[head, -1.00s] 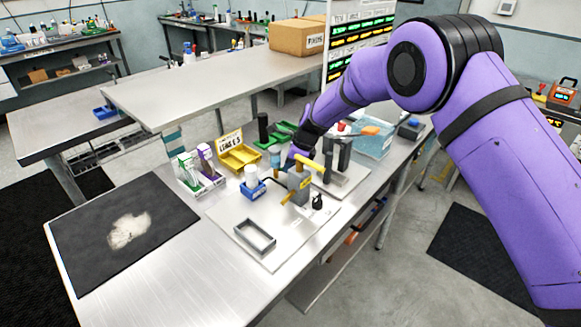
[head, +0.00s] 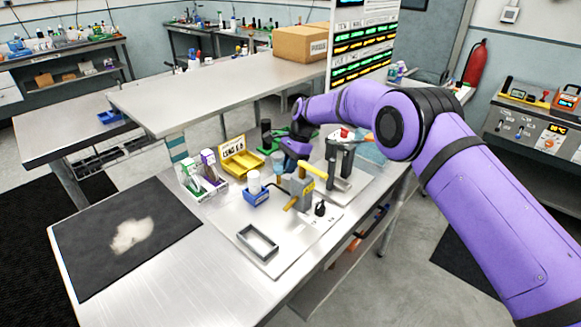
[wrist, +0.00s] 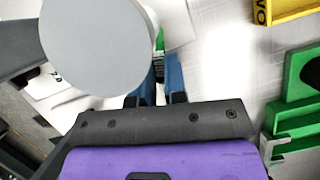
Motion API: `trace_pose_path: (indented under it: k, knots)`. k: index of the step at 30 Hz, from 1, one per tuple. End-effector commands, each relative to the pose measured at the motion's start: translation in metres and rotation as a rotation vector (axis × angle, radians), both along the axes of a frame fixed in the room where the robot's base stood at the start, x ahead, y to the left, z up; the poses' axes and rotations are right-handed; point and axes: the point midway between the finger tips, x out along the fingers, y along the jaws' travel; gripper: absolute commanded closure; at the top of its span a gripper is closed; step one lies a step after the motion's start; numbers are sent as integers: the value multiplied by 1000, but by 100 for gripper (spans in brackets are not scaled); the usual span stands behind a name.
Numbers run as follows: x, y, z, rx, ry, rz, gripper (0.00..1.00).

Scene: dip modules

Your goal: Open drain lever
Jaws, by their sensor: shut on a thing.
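A grey block-shaped fixture (head: 302,194) stands on the pale plate, with a yellow bar handle (head: 314,171) on top and a short yellow lever (head: 290,204) low at its side. I cannot tell which is the drain lever. My gripper (head: 287,160) is just beyond the fixture, by the far end of the bar handle. In the wrist view, the blue fingers of my gripper (wrist: 161,85) are close together, with a narrow dark and green strip between them. A large grey disc (wrist: 97,45) hides part of the view, so what they hold is unclear.
A white jar in a blue holder (head: 256,194), a yellow bin (head: 234,168) and bottles in a rack (head: 203,178) stand to the left. A grey press-like stand (head: 340,160) is to the right. A grey rectangular frame (head: 258,243) lies in front.

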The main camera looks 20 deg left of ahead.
Motion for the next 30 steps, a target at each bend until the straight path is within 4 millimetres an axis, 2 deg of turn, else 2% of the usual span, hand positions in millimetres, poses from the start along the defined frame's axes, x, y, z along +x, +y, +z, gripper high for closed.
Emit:
trace_pose_path:
  k: [9,22,23,25,30]
  knots:
    - [0,3,-2,-3,3,81,100]
    - [0,3,-2,-3,2,87,100]
    - [0,3,-2,-3,2,87,80]
    - [1,3,-2,-3,2,87,64]
    - [1,4,-1,-1,1,85,62]
